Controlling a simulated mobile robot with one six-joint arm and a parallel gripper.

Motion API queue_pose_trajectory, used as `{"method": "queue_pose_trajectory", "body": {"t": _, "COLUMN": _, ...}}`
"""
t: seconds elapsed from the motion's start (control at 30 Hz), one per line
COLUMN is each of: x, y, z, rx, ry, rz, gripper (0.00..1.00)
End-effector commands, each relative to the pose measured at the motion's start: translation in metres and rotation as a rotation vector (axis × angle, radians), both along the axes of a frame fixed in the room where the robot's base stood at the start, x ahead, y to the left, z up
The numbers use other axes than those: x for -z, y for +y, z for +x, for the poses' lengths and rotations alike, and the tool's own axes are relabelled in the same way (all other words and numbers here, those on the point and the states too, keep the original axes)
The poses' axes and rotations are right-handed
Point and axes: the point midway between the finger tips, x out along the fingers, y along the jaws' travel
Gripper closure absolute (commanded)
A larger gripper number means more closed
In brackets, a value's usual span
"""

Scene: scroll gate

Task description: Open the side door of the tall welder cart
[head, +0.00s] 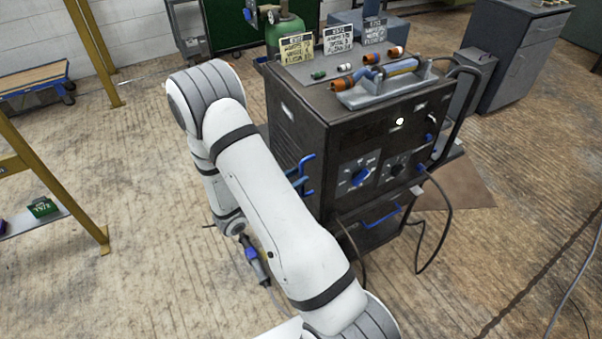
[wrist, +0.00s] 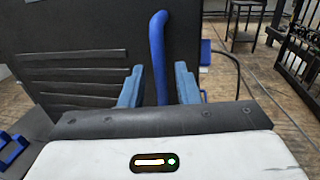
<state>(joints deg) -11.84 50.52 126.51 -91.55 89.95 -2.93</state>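The tall welder cart (head: 350,118) is a dark cabinet with dials on its front. Its side panel with slots (wrist: 70,45) fills the left of the wrist view, and I see no open gap at it. A blue bar handle (wrist: 158,50) stands upright on this side; blue handle parts (head: 304,166) also show at the cart's left side in the head view. My gripper (wrist: 158,88) is open, with its blue fingers on either side of the handle and small gaps visible. In the head view my arm hides most of the gripper and the lower side panel.
Signs, coloured fittings and a tray (head: 385,90) lie on the cart top. A green cylinder (head: 285,35) stands behind. Cables (head: 440,220) hang at the front right. A yellow-framed rack (head: 50,185) stands at left, with clear floor (head: 150,200) between.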

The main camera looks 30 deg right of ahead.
Motion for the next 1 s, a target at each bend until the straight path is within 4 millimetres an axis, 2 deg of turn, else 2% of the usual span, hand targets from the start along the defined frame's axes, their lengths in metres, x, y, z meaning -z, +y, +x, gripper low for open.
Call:
{"method": "queue_pose_trajectory", "body": {"t": 0.1, "x": -0.001, "y": -0.015, "z": 0.003, "rx": 0.003, "ry": 0.0, "rz": 0.0, "gripper": 0.71}}
{"method": "queue_pose_trajectory", "body": {"t": 0.2, "x": 0.0, "y": -0.023, "z": 0.005, "rx": 0.003, "ry": -0.001, "rz": 0.001, "gripper": 0.71}}
{"method": "queue_pose_trajectory", "body": {"t": 0.53, "x": 0.0, "y": -0.026, "z": 0.006, "rx": 0.001, "ry": -0.001, "rz": 0.001, "gripper": 0.72}}
{"method": "queue_pose_trajectory", "body": {"t": 0.87, "x": 0.0, "y": -0.026, "z": 0.006, "rx": 0.002, "ry": -0.001, "rz": 0.001, "gripper": 0.99}}
{"method": "queue_pose_trajectory", "body": {"t": 1.0, "x": 0.0, "y": -0.026, "z": 0.006, "rx": 0.002, "ry": -0.001, "rz": 0.001, "gripper": 1.0}}
